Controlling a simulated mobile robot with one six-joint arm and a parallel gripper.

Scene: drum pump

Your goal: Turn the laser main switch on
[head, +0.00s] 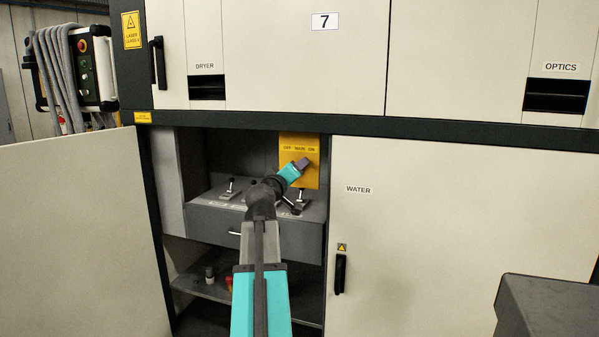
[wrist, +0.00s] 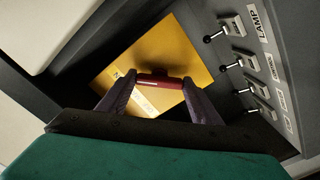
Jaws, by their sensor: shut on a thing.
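The laser main switch sits on a yellow plate (head: 312,176) marked OFF, MAIN and ON, at the back right of the open cabinet bay. In the wrist view its red handle (wrist: 160,82) with a white line lies across between my two fingers, over the yellow plate (wrist: 190,45). My gripper (head: 303,164) is at the plate, shut on the red handle; its fingers also show in the wrist view (wrist: 160,90). The plate's lettering is partly covered by my gripper in the wrist view. The handle is hidden in the head view, and I cannot tell which mark it points to.
A grey shelf panel (head: 205,212) with several small black-knobbed levers lies below and left of the plate; one lever (wrist: 232,28) is by a LAMP label. An open door (head: 80,235) stands at left; the closed WATER door (head: 450,220) is at right.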

